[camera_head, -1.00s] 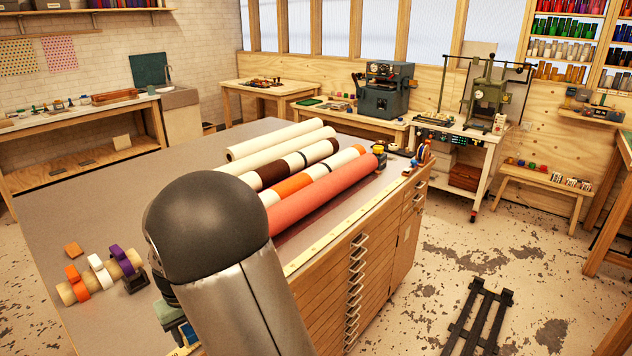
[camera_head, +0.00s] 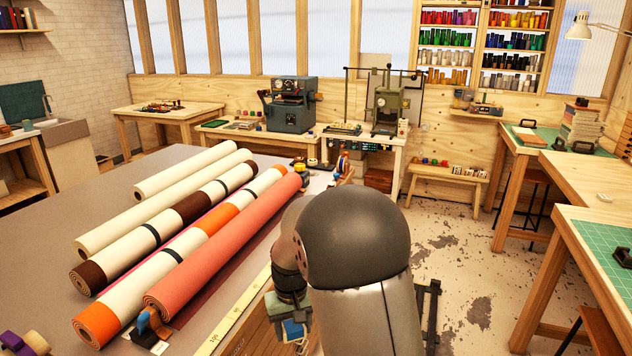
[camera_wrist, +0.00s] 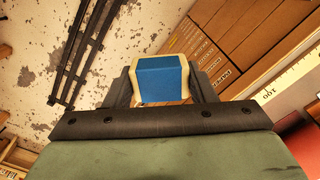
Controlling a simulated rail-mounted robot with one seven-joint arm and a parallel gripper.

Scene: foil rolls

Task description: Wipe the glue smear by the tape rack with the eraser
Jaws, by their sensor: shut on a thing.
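My gripper (camera_head: 290,312) is shut on the eraser, a block with a blue face and cream edges. The eraser (camera_wrist: 162,80) sits between the dark fingers in the wrist view; a blue bit of it (camera_head: 293,329) shows in the head view. The gripper is beside the table's front edge, with drawer fronts and floor behind the eraser in the wrist view. The tape rack (camera_head: 22,344) is cut off at the bottom left corner of the head view, with a purple tape roll on it. I cannot make out the glue smear in either current view.
Several long foil rolls (camera_head: 190,240) lie across the grey table (camera_head: 60,190). A small blue and orange object (camera_head: 147,322) stands by their near ends. A yellow ruler strip (camera_head: 232,318) runs along the table's front edge. Open floor (camera_head: 460,250) lies to the right.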

